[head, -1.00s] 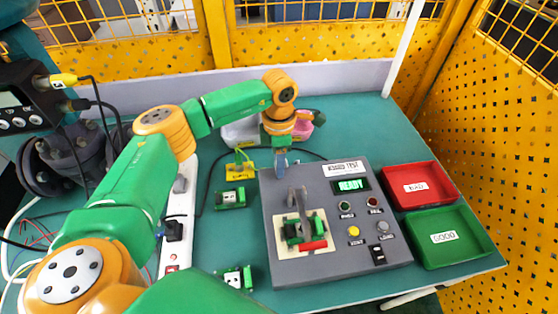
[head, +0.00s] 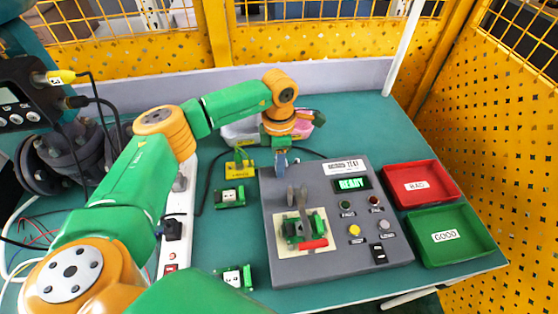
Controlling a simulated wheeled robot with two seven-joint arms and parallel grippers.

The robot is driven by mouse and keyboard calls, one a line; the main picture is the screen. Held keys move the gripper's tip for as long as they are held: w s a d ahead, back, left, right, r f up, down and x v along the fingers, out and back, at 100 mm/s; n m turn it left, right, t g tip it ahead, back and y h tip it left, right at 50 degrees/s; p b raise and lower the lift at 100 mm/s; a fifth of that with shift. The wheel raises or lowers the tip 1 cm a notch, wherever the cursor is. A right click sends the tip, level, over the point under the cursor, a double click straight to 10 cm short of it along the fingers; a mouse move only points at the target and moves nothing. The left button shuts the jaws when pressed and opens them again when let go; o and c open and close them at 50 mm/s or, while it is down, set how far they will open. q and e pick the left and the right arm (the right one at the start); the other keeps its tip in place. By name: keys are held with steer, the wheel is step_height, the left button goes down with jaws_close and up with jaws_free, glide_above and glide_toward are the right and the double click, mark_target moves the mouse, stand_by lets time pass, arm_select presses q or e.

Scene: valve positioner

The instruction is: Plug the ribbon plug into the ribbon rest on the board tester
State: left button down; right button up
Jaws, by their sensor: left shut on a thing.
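The board tester (head: 345,262) is a grey sloped box with a READY display, in the middle of the table. My left gripper (head: 281,168) points down at its upper left edge, with its arm reaching over from the left. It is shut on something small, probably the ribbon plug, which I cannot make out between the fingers. The ribbon rest cannot be told apart under the gripper, nor can I see whether plug and rest touch. A green board sits in the tester's pale nest (head: 326,240), beside a grey lever and a red handle. My right gripper is not in view.
A red BAD tray (head: 437,201) and a green GOOD tray (head: 480,252) stand right of the tester. Green boards (head: 230,197) and a yellow block (head: 240,169) lie to its left. A black cable and a white power strip (head: 175,238) are further left.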

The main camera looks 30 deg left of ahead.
arm_select(q)
steer(key=shift+s+f, duration=0.1)
stand_by(0.4)
steer(key=shift+c, duration=0.4)
jaws_free()
step_height(320, 180, up, 7)
steer(key=p, duration=0.5)
stand_by(0.4)
